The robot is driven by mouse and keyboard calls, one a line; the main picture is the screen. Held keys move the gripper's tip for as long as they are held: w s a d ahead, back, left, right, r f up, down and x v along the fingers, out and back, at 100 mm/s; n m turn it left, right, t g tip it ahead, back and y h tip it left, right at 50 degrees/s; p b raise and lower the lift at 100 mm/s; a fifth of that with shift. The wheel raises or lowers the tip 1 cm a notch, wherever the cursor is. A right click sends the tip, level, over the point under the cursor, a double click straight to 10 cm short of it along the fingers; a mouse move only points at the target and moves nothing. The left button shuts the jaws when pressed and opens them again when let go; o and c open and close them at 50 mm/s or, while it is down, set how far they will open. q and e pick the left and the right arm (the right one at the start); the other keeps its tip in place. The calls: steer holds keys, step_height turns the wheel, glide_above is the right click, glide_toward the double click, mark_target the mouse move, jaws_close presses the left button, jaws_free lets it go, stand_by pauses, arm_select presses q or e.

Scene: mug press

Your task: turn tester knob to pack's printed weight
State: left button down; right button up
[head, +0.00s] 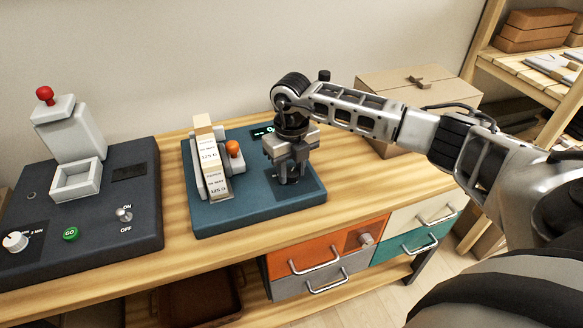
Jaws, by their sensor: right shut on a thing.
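The tester is a blue slab (245,211) on the wooden bench, with a grey stand, an orange ball-topped lever (233,148) and a small dark display (261,133) at the back, partly covered by my gripper. A tall cream pack (203,146) with white printed labels stands upright in the grey stand; its printed weight is too small to read surely. My right gripper (288,178) points down over the right side of the slab, shut on the tester knob, which its fingers mostly hide. My left gripper is not in view.
A dark machine (83,237) with a red ball-topped part, a white dial, a green button and an ON/OFF switch stands at the left. A cardboard box (410,87) sits behind my right arm. Coloured drawers (305,258) are below the bench top; a shelf (500,62) stands at the right.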

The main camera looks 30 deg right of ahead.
mark_target(291, 172)
steer(key=shift+r+m, duration=0.1)
steer(key=shift+m, duration=0.9)
steer(key=o, duration=1)
step_height(291, 172, up, 16)
steer(key=shift+b, duration=0.7)
